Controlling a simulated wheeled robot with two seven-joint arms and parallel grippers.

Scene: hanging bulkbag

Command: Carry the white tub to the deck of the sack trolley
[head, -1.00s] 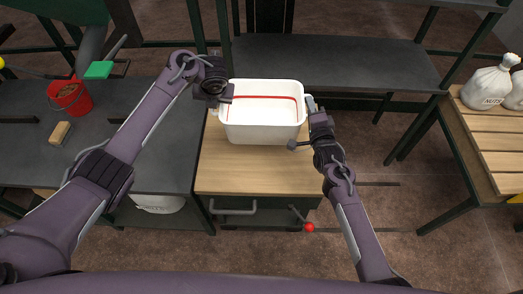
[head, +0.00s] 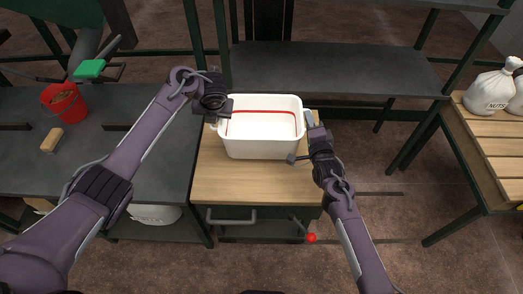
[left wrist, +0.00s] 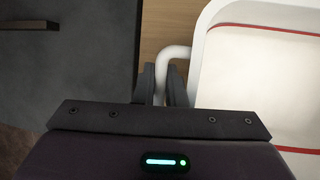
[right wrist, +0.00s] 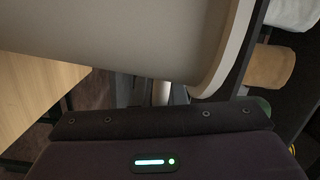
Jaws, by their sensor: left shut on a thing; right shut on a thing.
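The white tub (head: 262,147), with a red line around its inside, is upright over the wooden top (head: 255,188) of a cabinet in the head view. I cannot tell whether its base touches the wood. My left gripper (head: 216,118) is shut on the tub's left handle, which shows between the fingers in the left wrist view (left wrist: 160,75). My right gripper (head: 309,121) is shut on the right handle, seen in the right wrist view (right wrist: 161,92). A slatted wooden deck (head: 485,144), apparently the sack trolley, stands at the far right.
White sacks (head: 490,92) marked NUTS sit on the slatted deck's back part; its front is clear. A dark bench (head: 120,165) on the left holds a red bucket (head: 63,105) and a brush (head: 52,139). A dark shelf (head: 335,70) is behind. Open floor lies between cabinet and deck.

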